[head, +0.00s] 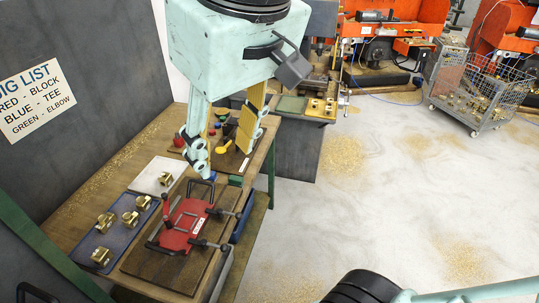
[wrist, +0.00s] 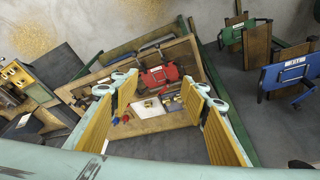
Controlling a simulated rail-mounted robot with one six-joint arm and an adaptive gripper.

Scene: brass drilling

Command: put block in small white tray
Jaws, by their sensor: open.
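The small white tray (head: 153,169) lies on the wooden bench behind the blue tray and has one brass fitting (head: 165,179) on it. The blue tray (head: 122,238) holds several brass fittings (head: 130,218); I cannot tell which of these brass pieces is a block. The red jig (head: 185,224) sits on a brown board to their right. My gripper (head: 221,150) is open and empty, with its fingers spread, above the bench behind the jig. In the wrist view my gripper (wrist: 157,82) is open, with the jig (wrist: 158,77) and the white tray (wrist: 147,108) visible between its fingers.
A wall sign (head: 37,98) reads red block, blue tee, green elbow. Red and yellow items (head: 221,146) lie at the bench's far end. A wire cart (head: 474,95) with brass parts stands far right. The floor (head: 400,190) between is open, with brass shavings.

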